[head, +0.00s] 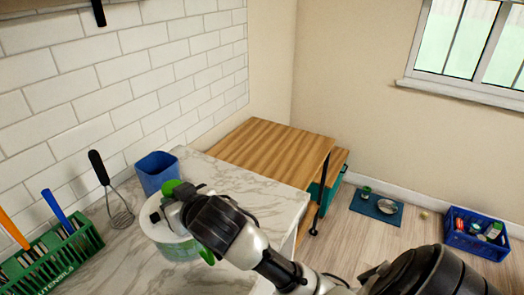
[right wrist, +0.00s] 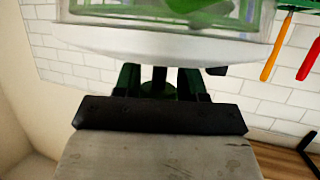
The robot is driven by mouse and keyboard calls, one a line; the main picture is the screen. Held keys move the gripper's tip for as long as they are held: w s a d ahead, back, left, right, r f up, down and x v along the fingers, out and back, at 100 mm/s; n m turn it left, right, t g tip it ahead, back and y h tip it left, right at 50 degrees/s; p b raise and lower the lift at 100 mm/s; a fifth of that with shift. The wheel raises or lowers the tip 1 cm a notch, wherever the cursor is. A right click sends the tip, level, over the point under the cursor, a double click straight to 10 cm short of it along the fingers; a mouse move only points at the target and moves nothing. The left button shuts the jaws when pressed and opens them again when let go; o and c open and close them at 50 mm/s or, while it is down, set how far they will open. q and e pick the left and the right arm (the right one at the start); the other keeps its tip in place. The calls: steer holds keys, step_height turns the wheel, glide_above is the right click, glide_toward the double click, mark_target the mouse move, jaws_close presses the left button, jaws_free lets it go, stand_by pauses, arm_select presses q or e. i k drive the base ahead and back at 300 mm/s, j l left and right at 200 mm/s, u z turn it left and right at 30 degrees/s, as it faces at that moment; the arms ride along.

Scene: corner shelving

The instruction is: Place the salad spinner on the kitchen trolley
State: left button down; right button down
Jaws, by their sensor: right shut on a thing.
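The salad spinner (head: 174,243), a white and green round bowl, is at the end of the marble counter, partly hidden by my right gripper. My right gripper (head: 182,208) is shut on the salad spinner. In the right wrist view the salad spinner (right wrist: 170,38) fills the top, beyond the gripper (right wrist: 160,82). I cannot tell whether the spinner touches the counter. The kitchen trolley (head: 265,146), with a wooden top, stands past the counter's far end against the wall. Its visible top is bare. My left gripper is not in view.
A blue cup (head: 157,175) stands on the marble counter (head: 262,200) behind the spinner. A whisk (head: 111,190) and a green utensil basket (head: 60,260) are at left. On the floor are a blue mat (head: 376,207) and a blue crate (head: 476,241).

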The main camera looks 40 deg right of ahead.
mark_target(274, 152)
steer(key=i+l+u, duration=0.25)
steer(key=l, duration=1.8)
steer(key=l+u, duration=0.25)
steer(key=l, duration=1.8)
